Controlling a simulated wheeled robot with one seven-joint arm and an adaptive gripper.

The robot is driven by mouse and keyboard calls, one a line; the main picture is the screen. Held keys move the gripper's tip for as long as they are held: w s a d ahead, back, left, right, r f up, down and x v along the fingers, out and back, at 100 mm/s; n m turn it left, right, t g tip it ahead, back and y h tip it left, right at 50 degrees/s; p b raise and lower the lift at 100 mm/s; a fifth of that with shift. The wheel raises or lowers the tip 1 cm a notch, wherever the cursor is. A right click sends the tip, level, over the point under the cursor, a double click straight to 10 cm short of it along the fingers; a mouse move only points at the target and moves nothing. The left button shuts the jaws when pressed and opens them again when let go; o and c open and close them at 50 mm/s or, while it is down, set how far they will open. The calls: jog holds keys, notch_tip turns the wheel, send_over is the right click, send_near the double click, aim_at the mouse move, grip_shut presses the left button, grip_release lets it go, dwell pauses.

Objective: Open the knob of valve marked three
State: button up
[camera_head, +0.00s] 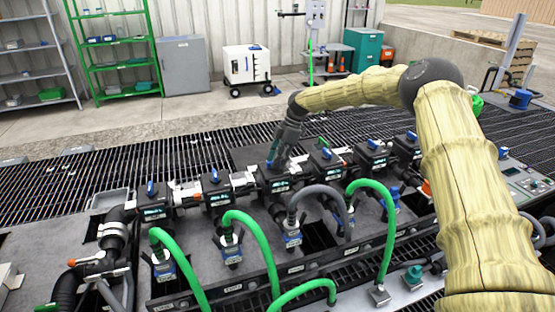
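A row of dark valves with blue knobs runs across the manifold in the head view. Their small labels are too small to read, so I cannot tell which is marked three. My gripper (275,160) is at the third valve from the left (276,181), pointing down at its top. A bit of blue (269,164) shows beside the fingers; the gripper hides most of that knob. I cannot tell whether the fingers touch it or how far apart they are. The first knob (151,189), second knob (214,175) and fourth knob (323,143) are uncovered.
Green hoses (260,246) and a grey hose (322,190) arch up in front of the valves. An orange-handled fitting (87,262) stands at the left end. Open floor grating (60,180) lies behind the manifold. A control panel (526,180) is at the right.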

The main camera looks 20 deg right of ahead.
jog(key=shift+r, duration=0.1)
jog(key=v, duration=1.2)
